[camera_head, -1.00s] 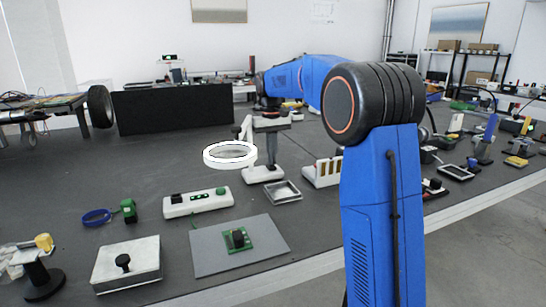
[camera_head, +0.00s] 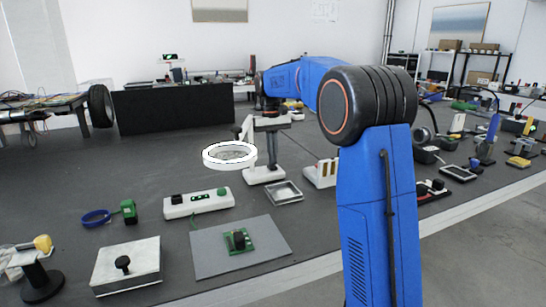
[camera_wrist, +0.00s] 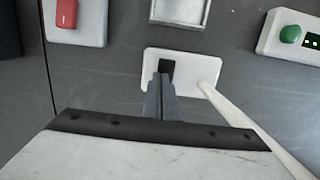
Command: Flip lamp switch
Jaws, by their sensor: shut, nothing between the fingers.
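The lamp has a white ring head (camera_head: 229,155) on a white arm above a white base (camera_head: 264,176) on the dark bench. In the wrist view the lamp base (camera_wrist: 190,82) is a white rounded plate, with the pale lamp arm rising from its right side. A black switch (camera_wrist: 167,66) sits on the base. My gripper (camera_head: 272,164) points down over the base. In the wrist view my gripper (camera_wrist: 163,80) is shut and empty, its fingertips right beside the switch and covering its near part. I cannot tell whether they touch it.
A metal tray (camera_head: 284,193) lies in front of the base. A grey mat with a green board (camera_head: 238,240) lies nearer.

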